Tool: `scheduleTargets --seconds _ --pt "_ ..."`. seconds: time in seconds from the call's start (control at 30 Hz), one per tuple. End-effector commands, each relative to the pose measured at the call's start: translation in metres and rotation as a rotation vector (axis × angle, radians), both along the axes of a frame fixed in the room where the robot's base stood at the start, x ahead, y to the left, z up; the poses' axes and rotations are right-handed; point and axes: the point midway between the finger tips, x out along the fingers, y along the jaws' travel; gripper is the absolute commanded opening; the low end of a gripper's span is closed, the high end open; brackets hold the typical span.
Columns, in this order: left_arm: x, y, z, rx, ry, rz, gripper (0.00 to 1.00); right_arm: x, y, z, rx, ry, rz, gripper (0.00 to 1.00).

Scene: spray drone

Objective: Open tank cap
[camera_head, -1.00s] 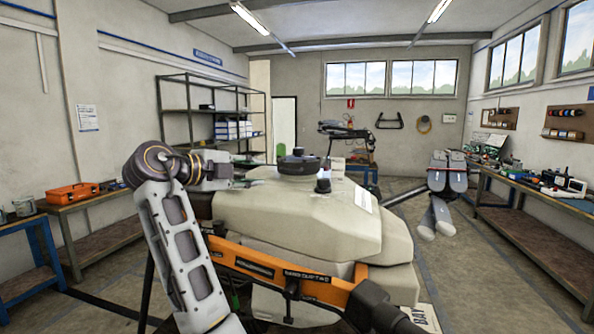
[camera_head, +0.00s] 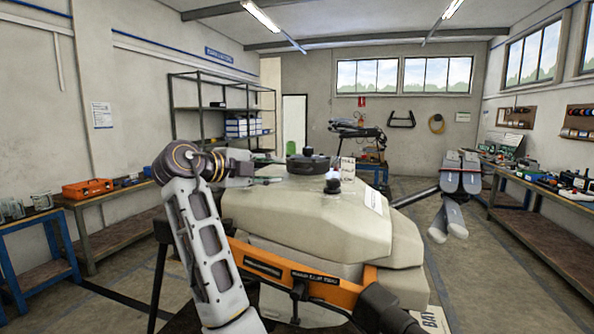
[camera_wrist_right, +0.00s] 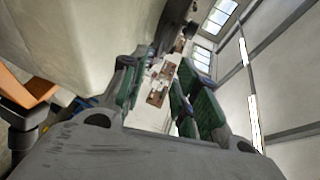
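The spray drone's pale tank (camera_head: 300,215) fills the middle of the head view. Its round black cap (camera_head: 307,165) sits on top. A smaller black knob (camera_head: 332,186) is nearer on the tank. My right gripper (camera_head: 276,170) is left of the cap, pointing right, with its green-padded fingers apart. In the right wrist view the gripper (camera_wrist_right: 160,95) is open and empty between its fingers. The tank (camera_wrist_right: 85,40) is at upper left there, and a dark shape at the top may be the cap. Whether a finger touches the cap cannot be told. My left gripper is out of view.
The drone's orange beam (camera_head: 290,275) crosses in front of the tank. A folded drone arm (camera_head: 455,195) reaches out to the right. Workbenches stand at left (camera_head: 110,240) and right (camera_head: 540,220). The floor between the drone and right bench is clear.

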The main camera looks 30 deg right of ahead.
Motion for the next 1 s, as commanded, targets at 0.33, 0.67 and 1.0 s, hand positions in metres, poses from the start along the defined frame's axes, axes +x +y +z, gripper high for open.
scheduleTargets --seconds 0.33,0.67,1.0 --pt "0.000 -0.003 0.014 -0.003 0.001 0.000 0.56 0.013 -0.043 -0.008 -0.001 0.001 -0.003 0.31" --pt "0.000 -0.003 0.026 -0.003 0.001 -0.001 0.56 0.025 -0.083 -0.016 0.000 0.002 -0.003 0.31" --pt "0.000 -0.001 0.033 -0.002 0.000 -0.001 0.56 0.033 -0.107 -0.022 0.000 0.000 -0.001 0.31"
